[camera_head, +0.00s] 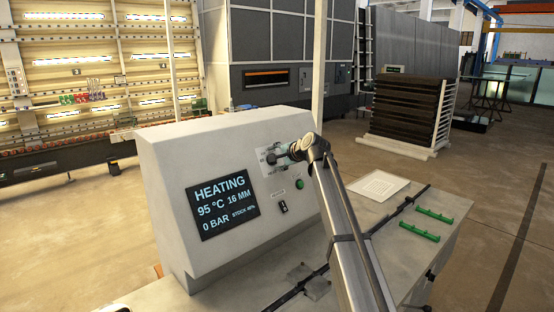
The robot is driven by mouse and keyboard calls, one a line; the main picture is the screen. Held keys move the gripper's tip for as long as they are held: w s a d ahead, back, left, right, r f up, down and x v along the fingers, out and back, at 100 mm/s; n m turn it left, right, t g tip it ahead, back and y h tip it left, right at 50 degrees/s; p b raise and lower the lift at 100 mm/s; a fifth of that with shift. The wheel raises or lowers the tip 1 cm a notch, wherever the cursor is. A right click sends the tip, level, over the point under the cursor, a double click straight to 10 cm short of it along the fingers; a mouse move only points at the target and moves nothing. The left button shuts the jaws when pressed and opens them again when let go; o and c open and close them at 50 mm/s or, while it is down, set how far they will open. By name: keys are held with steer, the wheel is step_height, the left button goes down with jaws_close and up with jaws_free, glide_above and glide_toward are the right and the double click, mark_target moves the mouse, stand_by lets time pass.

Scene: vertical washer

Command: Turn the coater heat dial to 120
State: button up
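A pale control console (160,165) stands on a light table. Its dark screen (222,202) reads HEATING, 95 °C, 16 MM, 0 BAR and a small stock line. A light dial plate (268,166) with small markings sits on the console face to the right of the screen. My gripper (278,154) is at this plate, at the end of my arm that reaches up from the bottom of the picture. The dial knob is hidden behind the gripper. The fingers are too small and covered to tell whether they are open or shut, or whether they touch the dial.
Below the dial plate are a green button (300,184) and a small black switch (284,207). A white square panel (379,186) and green bars (434,215) lie on the table to the right. A rack of dark slats (408,112) stands behind on open floor.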

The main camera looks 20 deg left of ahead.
steer(key=v, duration=1.2)
stand_by(0.4)
